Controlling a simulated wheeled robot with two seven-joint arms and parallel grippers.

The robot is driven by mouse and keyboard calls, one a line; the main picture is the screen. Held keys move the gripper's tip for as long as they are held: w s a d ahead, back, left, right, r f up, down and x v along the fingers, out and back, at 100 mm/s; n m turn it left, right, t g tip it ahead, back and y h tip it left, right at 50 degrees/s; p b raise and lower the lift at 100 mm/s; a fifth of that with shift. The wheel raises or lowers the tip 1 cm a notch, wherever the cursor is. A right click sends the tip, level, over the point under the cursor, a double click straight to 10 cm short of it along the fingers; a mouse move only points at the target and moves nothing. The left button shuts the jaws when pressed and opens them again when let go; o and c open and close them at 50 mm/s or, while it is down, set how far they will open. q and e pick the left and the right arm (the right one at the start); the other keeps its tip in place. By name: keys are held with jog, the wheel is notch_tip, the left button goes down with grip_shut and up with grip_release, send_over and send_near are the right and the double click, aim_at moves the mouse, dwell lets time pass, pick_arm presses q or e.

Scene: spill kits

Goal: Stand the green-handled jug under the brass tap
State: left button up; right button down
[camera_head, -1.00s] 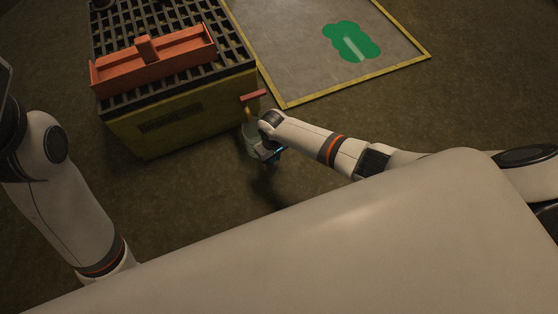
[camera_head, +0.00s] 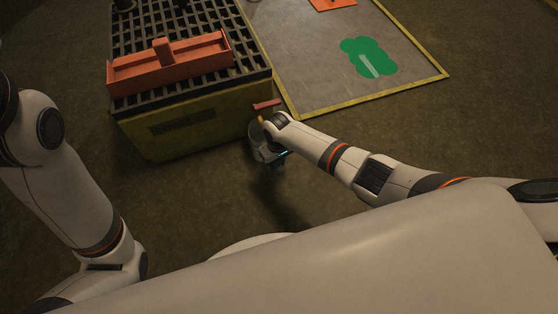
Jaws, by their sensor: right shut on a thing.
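The right gripper (camera_head: 274,153) is at the yellow bin's near right corner, shut on a pale grey jug (camera_head: 256,141). The jug is mostly behind my wrist, and its handle and the handle's colour cannot be made out. The tap (camera_head: 266,105) sticks out from the bin's right side, with a red lever and a small brass part below it. The jug is just below the tap in the picture. Whether it stands on the floor or is directly under the spout cannot be told. My left arm is at the left, its gripper out of view.
The yellow bin (camera_head: 190,135) has a dark grating top (camera_head: 135,38) carrying an orange open tray (camera_head: 170,64). The floor to the right is clear.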

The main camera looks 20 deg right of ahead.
jog(key=shift+f, duration=0.3)
dwell(0.4)
jog(key=c, duration=1.3)
grip_release()
jog(key=shift+r, duration=0.1)
